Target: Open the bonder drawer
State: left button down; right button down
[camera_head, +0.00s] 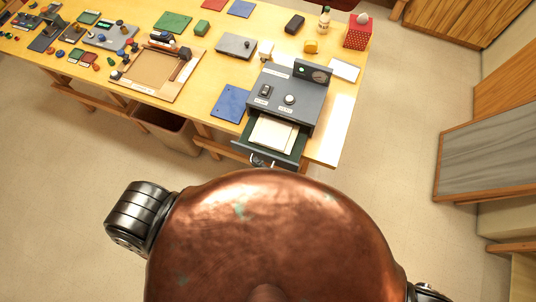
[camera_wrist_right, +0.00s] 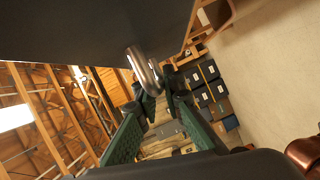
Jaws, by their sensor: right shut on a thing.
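The bonder (camera_head: 287,98) is a dark grey box with a knob and a gauge on the near right part of the workbench. Its green-edged drawer (camera_head: 303,146) is pulled out towards me, with pale flat sheets lying in it. My right gripper (camera_head: 262,163) is at the drawer's front, mostly hidden behind my copper body. In the right wrist view, a shiny metal handle (camera_wrist_right: 146,70) stands between the tips of my right gripper (camera_wrist_right: 157,92), which is shut on it. The dark panel above may be the drawer's underside or front. My left gripper is not in view.
The yellow workbench (camera_head: 207,61) holds a blue mat (camera_head: 230,103), a grey plate (camera_head: 236,46), a wooden tray (camera_head: 149,74) and a red dotted box (camera_head: 358,32). A bin (camera_head: 163,128) stands below. Bare floor lies right of the bench.

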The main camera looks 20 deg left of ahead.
jog(key=shift+s, duration=0.2)
jog(key=c, duration=2)
grip_release()
jog(key=shift+c, duration=0.2)
jog(key=shift+d, duration=0.2)
jog(key=v, duration=1.1)
jog(key=shift+d, duration=0.25)
jog(key=shift+s, duration=0.15)
